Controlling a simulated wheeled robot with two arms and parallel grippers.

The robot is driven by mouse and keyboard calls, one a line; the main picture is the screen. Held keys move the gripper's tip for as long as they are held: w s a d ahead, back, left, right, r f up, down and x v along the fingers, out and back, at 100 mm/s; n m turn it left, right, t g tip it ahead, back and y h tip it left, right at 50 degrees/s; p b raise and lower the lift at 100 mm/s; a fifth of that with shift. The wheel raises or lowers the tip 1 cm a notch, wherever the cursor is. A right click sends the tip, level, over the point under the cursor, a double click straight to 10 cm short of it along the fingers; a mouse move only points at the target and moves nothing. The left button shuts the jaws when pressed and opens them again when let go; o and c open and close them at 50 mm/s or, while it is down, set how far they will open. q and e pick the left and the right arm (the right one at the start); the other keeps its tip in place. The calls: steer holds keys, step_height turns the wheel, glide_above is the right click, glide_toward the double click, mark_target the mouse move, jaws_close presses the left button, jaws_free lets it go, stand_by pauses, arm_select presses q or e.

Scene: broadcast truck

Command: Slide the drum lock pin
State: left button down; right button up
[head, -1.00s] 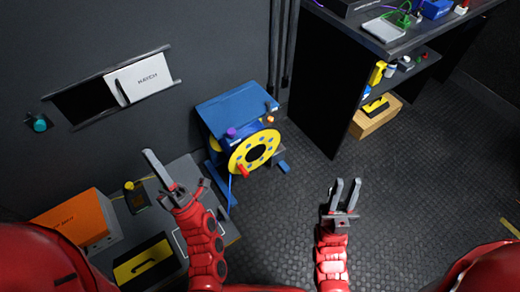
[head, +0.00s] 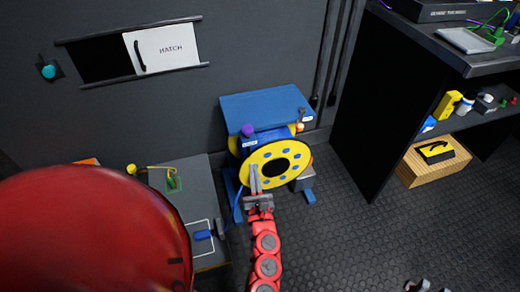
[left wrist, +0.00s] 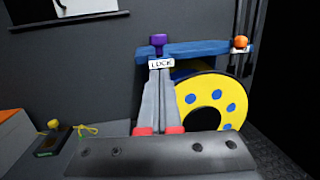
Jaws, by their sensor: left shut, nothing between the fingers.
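The cable drum (head: 262,150) has a yellow flange and a blue frame, and stands against the back wall. A purple knob (head: 247,130) sits at the frame's front left edge, above a small white label. In the left wrist view the purple knob (left wrist: 159,40) stands just above the label (left wrist: 161,62), which reads LOCK. My left gripper (head: 254,170) is shut and empty in front of the flange. In the left wrist view its fingertips (left wrist: 159,72) point up to just below the label; contact cannot be told. My right gripper (head: 429,287) shows only separated fingertips at the bottom edge.
An orange knob (head: 299,127) sits at the frame's right. A low bench (head: 205,180) at left carries a blue plug (head: 203,235) and a yellow-cabled device. A dark shelf unit (head: 375,110) stands right, with a wooden box (head: 425,172). The floor (head: 350,240) between is clear.

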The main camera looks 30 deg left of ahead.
mark_target(248, 131)
arm_select(q)
steer(key=shift+a, duration=0.1)
steer(key=b+x, duration=0.1)
steer(key=x, duration=0.7)
steer(key=shift+w+a+r, duration=0.1)
steer(key=shift+a, duration=0.15)
steer(key=shift+w+a, duration=0.4)
steer(key=shift+w, duration=0.2)
steer(key=shift+r, duration=0.1)
step_height(248, 131, up, 3)
steer(key=shift+p, duration=0.6)
steer(key=shift+r, duration=0.1)
